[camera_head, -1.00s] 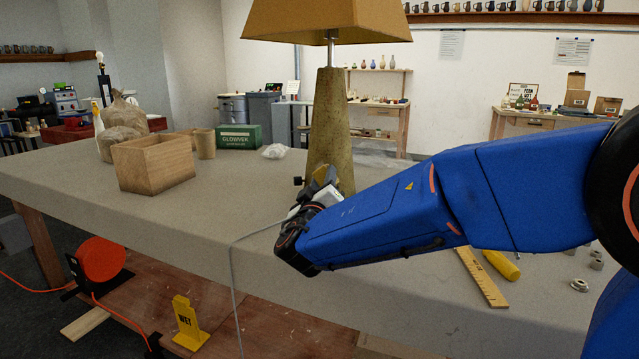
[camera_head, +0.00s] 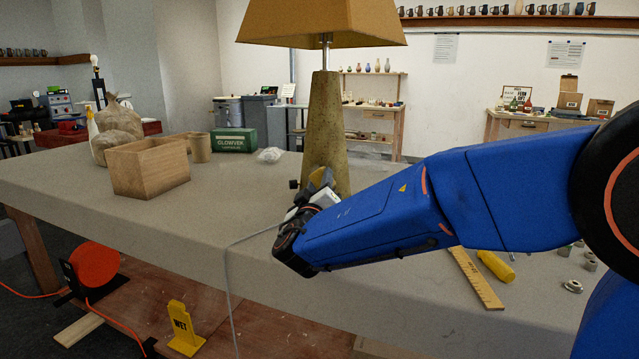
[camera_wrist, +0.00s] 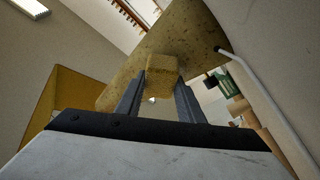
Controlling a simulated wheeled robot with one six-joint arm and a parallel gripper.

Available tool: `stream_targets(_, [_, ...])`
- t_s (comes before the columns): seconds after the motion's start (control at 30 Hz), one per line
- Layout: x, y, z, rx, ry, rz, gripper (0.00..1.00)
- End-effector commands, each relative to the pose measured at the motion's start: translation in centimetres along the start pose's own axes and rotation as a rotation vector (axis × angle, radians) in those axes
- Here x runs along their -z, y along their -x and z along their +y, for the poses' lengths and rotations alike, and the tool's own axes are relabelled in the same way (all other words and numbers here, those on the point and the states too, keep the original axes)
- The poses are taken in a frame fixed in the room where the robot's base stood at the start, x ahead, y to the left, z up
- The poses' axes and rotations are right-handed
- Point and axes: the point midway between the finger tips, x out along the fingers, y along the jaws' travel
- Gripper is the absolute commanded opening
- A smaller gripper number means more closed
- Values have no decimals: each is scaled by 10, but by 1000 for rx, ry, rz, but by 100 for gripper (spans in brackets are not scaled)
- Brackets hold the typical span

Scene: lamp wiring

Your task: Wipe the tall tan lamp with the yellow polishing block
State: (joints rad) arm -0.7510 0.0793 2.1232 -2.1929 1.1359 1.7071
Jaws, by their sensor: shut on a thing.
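The tall tan lamp (camera_head: 325,125) stands upright on the table, with a speckled, tapering column and a tan shade (camera_head: 322,22). Its column also fills the upper middle of the wrist view (camera_wrist: 190,35). My gripper (camera_head: 318,184) is low at the front of the column. In the wrist view my gripper (camera_wrist: 160,88) is shut on the yellow polishing block (camera_wrist: 162,70), which sits between the fingertips. The block lies against or just in front of the column; I cannot tell if it touches. In the head view the block is mostly hidden by my gripper.
A wooden box (camera_head: 150,168), a tan cup (camera_head: 200,147), sacks (camera_head: 117,120) and a green box (camera_head: 235,140) stand on the left of the table (camera_head: 120,215). A wooden ruler (camera_head: 475,278), a yellow-handled tool (camera_head: 496,266) and small metal parts lie at right. A cord hangs over the front edge.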

Motion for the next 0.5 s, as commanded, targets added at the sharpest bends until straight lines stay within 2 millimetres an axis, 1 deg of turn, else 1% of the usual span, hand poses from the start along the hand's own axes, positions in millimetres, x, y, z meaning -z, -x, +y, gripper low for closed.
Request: stream_targets(0.5, [-3,-8,0,0,0,0,16])
